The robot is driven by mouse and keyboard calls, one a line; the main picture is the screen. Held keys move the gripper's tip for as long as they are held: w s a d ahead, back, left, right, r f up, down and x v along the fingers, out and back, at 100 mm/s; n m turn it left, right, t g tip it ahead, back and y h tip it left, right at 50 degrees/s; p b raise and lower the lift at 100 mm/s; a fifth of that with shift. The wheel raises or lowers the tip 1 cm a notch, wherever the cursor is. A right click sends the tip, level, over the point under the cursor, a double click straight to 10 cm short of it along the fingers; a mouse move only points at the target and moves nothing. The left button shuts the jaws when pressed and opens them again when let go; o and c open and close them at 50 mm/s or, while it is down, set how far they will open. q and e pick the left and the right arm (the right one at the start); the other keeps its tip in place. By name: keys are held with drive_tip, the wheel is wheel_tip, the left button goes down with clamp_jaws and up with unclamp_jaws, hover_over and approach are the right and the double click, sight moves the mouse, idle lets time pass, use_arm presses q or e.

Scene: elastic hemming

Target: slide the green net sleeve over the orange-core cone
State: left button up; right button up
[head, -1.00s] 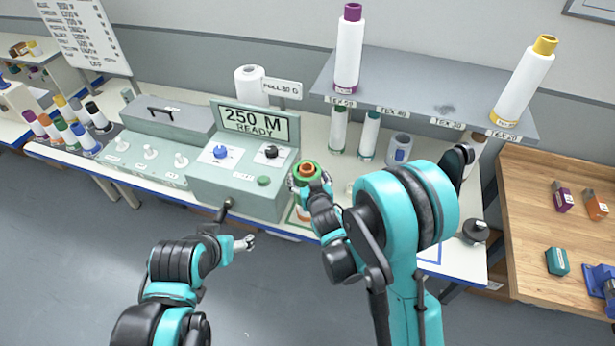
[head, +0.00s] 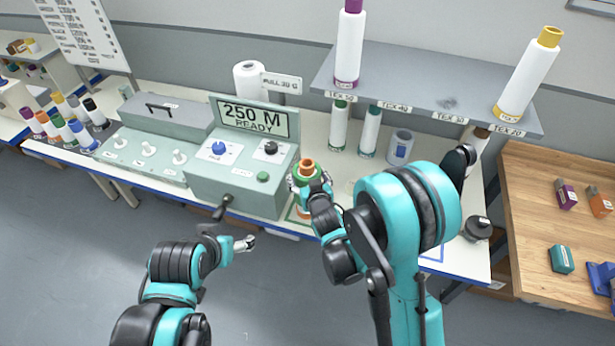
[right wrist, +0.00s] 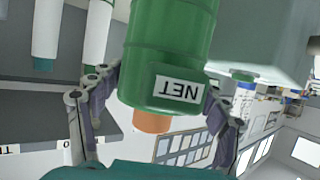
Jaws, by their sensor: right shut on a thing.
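The green net sleeve (head: 296,181) is around the orange-core cone (head: 307,165), upright at the table's front edge, right of the control box. The orange core tip pokes out above the sleeve's upper rim. In the right wrist view, which is upside down, the sleeve (right wrist: 165,50) has a NET label and the orange tip (right wrist: 151,121) sticks out past its end. My right gripper (right wrist: 160,97) is shut on the sleeve, a finger on each side. Most of the cone's body is hidden. My left gripper (head: 245,243) hangs empty in front of the table; its jaws are too small to judge.
The control box (head: 232,180) reading 250 M READY stands close on the left. A grey shelf (head: 420,80) with tall cones is behind, with white cones under it. A black knobbed weight (head: 477,228) is at right. A wooden table (head: 530,220) stands farther right.

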drive_tip(key=o, duration=1)
drive_tip(key=shift+o, duration=0.2)
drive_tip(key=shift+r, duration=0.1)
wheel_tip(320, 180, up, 10)
drive_tip(key=shift+f, duration=0.1)
drive_tip(key=s+d+f+g+h+b, duration=0.1)
drive_tip(key=s+d+f+g+b, duration=0.1)
drive_tip(key=s+d, duration=0.4)
drive_tip(key=s+d+f+m+g+h+b, duration=0.1)
drive_tip(key=s+d+f+b, duration=0.4)
drive_tip(key=s, duration=0.7)
drive_tip(key=s+d+f+m+g+b, duration=0.1)
drive_tip(key=s+d+f+g+b, duration=0.2)
drive_tip(key=s+d, duration=0.3)
drive_tip(key=s+f+b, duration=0.1)
drive_tip(key=s, duration=0.2)
drive_tip(key=shift+s+d+f+h+b, duration=0.15)
drive_tip(key=shift+d+f+h+b, duration=0.15)
drive_tip(key=shift+h+b, duration=0.1)
